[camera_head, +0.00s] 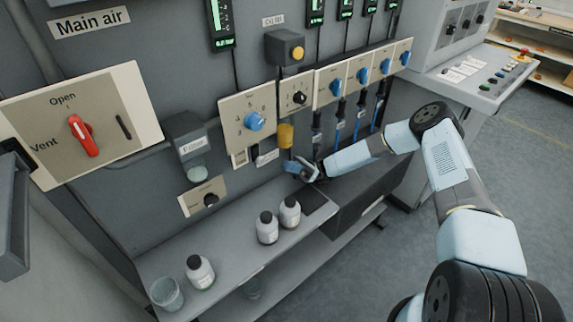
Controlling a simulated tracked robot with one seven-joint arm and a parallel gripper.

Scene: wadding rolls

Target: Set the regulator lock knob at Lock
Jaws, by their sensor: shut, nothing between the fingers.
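My gripper (292,166) is shut and empty, just below a small yellow cylinder on the grey panel; contact cannot be told. No label that reads "regulator lock" or "Lock" is legible. A small black knob (210,200) sits on a beige plate (190,206) low on the panel, left of my gripper; the print there is too small to read. A large blue knob (254,121) with marks around it is above and left of my gripper. Another black knob (299,98) is on the plate to its right. I cannot tell which is the lock knob.
A shelf (225,235) below holds white bottles (267,227) and a clear cup (167,293). A red lever (83,135) between Open and Vent is at left. Several blue knobs (335,87) and hoses are at right. The floor (400,250) right of the shelf is clear.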

